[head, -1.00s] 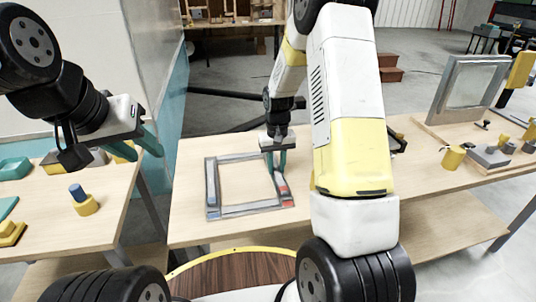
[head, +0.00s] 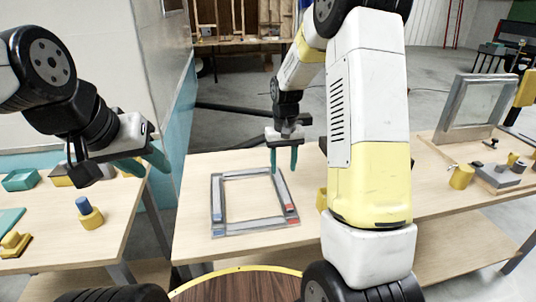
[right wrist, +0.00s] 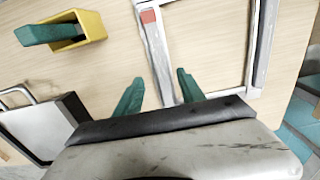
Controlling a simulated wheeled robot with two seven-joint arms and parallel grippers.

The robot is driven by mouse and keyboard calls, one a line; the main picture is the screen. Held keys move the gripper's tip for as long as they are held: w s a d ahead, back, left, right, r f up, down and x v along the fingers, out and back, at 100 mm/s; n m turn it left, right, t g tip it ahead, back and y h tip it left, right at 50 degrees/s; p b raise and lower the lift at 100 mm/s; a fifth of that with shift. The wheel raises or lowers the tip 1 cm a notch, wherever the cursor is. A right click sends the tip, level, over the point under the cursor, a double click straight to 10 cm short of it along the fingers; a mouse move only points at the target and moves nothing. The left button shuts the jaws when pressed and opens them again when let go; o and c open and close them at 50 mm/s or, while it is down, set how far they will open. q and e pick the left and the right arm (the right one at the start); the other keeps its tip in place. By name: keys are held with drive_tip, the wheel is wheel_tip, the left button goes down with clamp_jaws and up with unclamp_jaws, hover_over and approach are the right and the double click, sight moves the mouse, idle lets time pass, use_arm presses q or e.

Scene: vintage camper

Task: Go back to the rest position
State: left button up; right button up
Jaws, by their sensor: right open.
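My right gripper (head: 283,160) is open and empty above the far right corner of a grey rectangular frame (head: 215,202) lying flat on the wooden table. The frame's bars carry blue and red end marks. In the right wrist view, my two teal fingers (right wrist: 157,95) stand apart on either side of a grey bar with a red mark (right wrist: 148,17), with the frame's opening beyond. My left gripper (head: 155,171) hangs at the left above the side table, its teal fingers apart with nothing between them.
The left table (head: 70,235) holds a yellow holder with a blue peg (head: 88,212) and teal blocks (head: 21,180). On the right stand an upright grey-framed panel (head: 475,105) and a yellow cup (head: 461,176). A round wooden top (head: 240,285) is in front.

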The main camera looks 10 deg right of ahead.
drive_tip(key=s+r+t+y, duration=0.1)
drive_tip(key=s+r+t, duration=0.2)
drive_tip(key=s+r, duration=1.1)
drive_tip(key=s+a+r+t, duration=0.1)
drive_tip(key=s+r, duration=0.2)
drive_tip(key=s, duration=0.2)
drive_tip(key=s+a+r+t+y, duration=0.1)
drive_tip(key=s+r+t, duration=0.1)
drive_tip(key=s, duration=0.3)
drive_tip(key=shift+r, duration=0.4)
